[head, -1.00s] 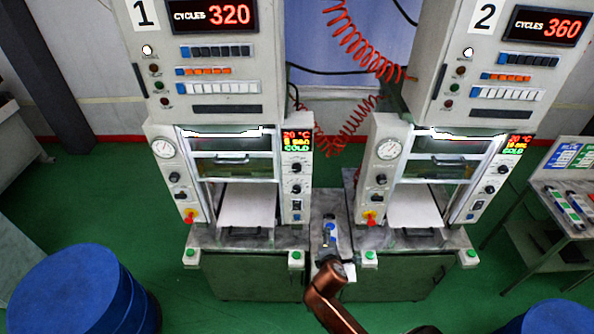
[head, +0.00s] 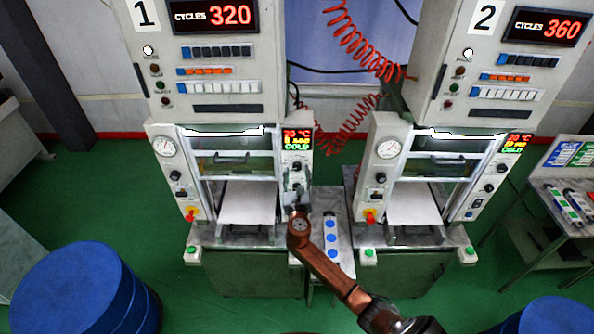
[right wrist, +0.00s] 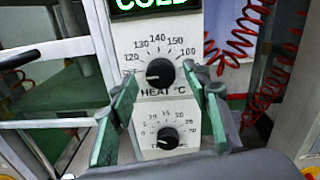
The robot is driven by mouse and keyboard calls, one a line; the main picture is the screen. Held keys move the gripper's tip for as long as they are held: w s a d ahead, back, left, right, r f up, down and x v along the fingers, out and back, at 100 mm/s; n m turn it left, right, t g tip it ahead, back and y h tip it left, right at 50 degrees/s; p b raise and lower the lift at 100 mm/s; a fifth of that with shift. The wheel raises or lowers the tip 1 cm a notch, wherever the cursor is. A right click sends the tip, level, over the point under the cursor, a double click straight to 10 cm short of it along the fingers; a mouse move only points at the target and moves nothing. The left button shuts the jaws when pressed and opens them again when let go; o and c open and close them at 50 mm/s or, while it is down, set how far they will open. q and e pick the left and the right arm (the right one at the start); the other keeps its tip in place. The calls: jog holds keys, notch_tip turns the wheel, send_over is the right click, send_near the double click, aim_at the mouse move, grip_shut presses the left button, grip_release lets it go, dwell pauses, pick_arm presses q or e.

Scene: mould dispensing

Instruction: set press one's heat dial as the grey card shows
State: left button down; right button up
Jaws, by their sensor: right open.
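Press one (head: 215,150) stands at the left in the head view, with "1" on its cabinet. Its small display (head: 297,140) reads 20 °C and COLD. The heat dial (right wrist: 160,73) is a black knob with a scale marked from 120 to 160 in the right wrist view; its pointer is at the left, near the 120 end. My right gripper (head: 297,182) is in front of this panel; its green-padded fingers (right wrist: 161,88) are open, one on each side of the heat dial, seemingly without touching it. I cannot make out a grey card. My left gripper is out of view.
A second dial (right wrist: 168,138) sits just below the heat dial, between the fingers. Press two (head: 430,160) stands to the right. A narrow ledge with blue discs (head: 331,238) lies between the presses. A blue drum (head: 70,290) stands at the front left.

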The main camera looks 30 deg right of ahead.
jog(key=shift+w+d, duration=0.3)
jog(key=shift+w, duration=0.2)
jog(key=c, duration=1.2)
jog(key=shift+o, duration=0.2)
